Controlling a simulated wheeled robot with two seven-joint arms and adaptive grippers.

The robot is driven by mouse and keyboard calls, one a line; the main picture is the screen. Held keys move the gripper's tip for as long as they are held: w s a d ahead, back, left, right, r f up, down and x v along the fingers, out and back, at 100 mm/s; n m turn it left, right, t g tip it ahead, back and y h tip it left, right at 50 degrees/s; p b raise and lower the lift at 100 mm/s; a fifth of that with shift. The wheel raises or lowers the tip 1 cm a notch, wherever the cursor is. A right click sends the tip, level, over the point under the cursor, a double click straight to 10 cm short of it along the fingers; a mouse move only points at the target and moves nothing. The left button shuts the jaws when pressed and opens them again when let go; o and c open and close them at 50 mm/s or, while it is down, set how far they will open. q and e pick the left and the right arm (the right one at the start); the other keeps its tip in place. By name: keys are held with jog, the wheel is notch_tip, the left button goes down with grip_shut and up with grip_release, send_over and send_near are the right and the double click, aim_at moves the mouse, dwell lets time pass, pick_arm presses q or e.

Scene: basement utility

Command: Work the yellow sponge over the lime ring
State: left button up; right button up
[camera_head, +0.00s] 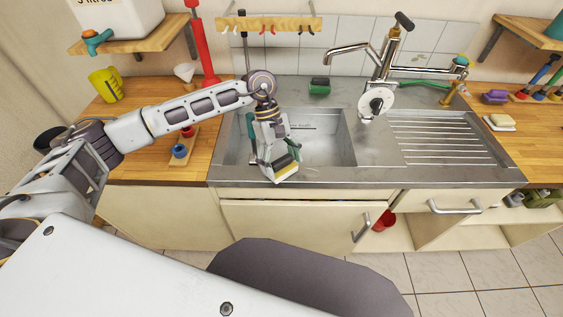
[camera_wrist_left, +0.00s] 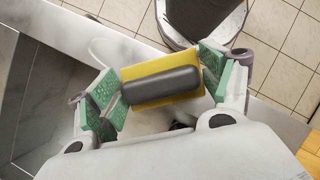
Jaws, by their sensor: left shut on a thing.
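The yellow sponge, with a dark grey block on its back, shows in the left wrist view (camera_wrist_left: 136,72) and low at the sink front in the head view (camera_head: 285,161). My left gripper (camera_head: 280,164) is shut on it, with a green-padded finger at each end. The sponge is over the steel front rim of the sink (camera_head: 345,174). The lime ring shows as a faint pale arc on the rim in the left wrist view (camera_wrist_left: 95,47), partly hidden by the sponge and gripper. I cannot tell whether the sponge touches the steel. My right gripper is not in view.
The sink basin (camera_head: 325,148) lies behind the gripper. A tap (camera_head: 388,65) stands behind the sink, and a green-and-black sponge (camera_head: 319,86) lies on the back ledge. The ribbed drainboard (camera_head: 447,137) is clear. A cabinet handle (camera_head: 361,227) sticks out below.

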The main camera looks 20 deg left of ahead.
pick_arm(q)
jog(key=shift+s+f+b, duration=0.15)
jog(key=shift+f+b, duration=0.1)
jog(key=shift+b, duration=0.2)
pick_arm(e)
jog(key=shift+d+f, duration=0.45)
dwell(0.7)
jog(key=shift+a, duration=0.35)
pick_arm(q)
jog(key=shift+s, duration=0.15)
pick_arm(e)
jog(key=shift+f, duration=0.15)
pick_arm(q)
jog(key=shift+s+d+r, duration=0.15)
jog(key=shift+s+d, duration=0.05)
jog(key=shift+s, duration=0.2)
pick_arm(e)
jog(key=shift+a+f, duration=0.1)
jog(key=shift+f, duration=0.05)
pick_arm(q)
jog(key=shift+w+b, duration=0.25)
jog(key=shift+b, duration=0.1)
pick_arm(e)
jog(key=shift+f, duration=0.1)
